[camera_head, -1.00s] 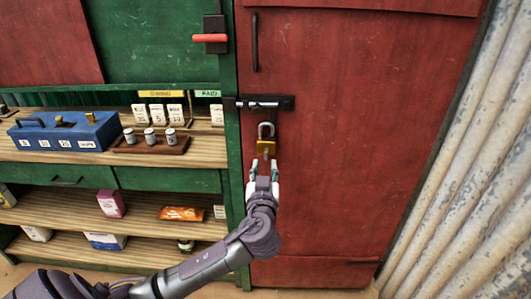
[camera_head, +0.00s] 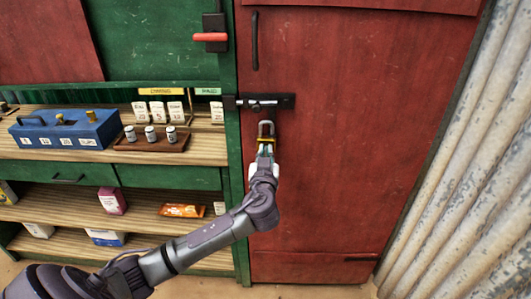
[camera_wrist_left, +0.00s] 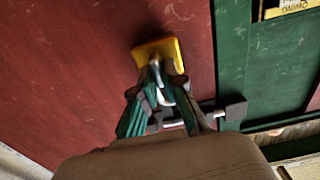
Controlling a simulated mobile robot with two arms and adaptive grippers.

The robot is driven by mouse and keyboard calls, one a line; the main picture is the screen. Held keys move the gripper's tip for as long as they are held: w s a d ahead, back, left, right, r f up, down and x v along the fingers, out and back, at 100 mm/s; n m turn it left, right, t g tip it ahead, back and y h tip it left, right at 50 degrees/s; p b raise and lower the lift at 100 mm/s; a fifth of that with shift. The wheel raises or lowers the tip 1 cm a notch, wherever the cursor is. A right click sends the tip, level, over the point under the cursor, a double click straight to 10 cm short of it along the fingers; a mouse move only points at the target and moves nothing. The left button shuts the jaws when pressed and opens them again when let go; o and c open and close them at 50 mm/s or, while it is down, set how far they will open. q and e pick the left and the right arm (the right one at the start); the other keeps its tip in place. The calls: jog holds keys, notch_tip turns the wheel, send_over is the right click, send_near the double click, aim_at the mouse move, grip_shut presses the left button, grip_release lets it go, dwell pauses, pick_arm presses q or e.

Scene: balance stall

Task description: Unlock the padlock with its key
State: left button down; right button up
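The padlock (camera_head: 266,139) has a yellow body and a grey shackle and hangs on the red door below the bolt (camera_head: 264,104). Its yellow body also shows in the left wrist view (camera_wrist_left: 157,50). My left gripper (camera_head: 265,154) is right at the lower part of the padlock and hides some of it. In the left wrist view its teal fingers (camera_wrist_left: 162,92) stand on both sides of a silvery piece in front of the padlock. I cannot tell whether this is key or shackle, or whether the fingers press on it. No key shows clearly. My right gripper is out of view.
Left of the red door (camera_head: 340,180) are shelves with a blue box (camera_head: 65,133), a wooden rack (camera_head: 152,141) of small weights and several packets. A red-handled lever (camera_head: 210,37) is above. Corrugated sheeting (camera_head: 480,170) borders the right.

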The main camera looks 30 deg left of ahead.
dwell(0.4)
pick_arm(q)
jog(key=shift+f+m, duration=0.1)
jog(key=shift+m, duration=0.6)
jog(key=shift+d+m, duration=0.1)
jog(key=shift+m, duration=0.7)
jog(key=shift+w+d+f+m+p, duration=0.1)
jog(key=shift+m+p, duration=0.85)
jog(key=shift+m, duration=1.5)
jog(key=shift+w+d+f+m+p, duration=0.1)
jog(key=shift+m+p, duration=0.85)
jog(key=shift+m, duration=1.55)
jog(key=shift+d+m+p, duration=0.1)
jog(key=shift+m+p, duration=0.85)
jog(key=shift+m, duration=1.5)
jog(key=shift+f, duration=0.1)
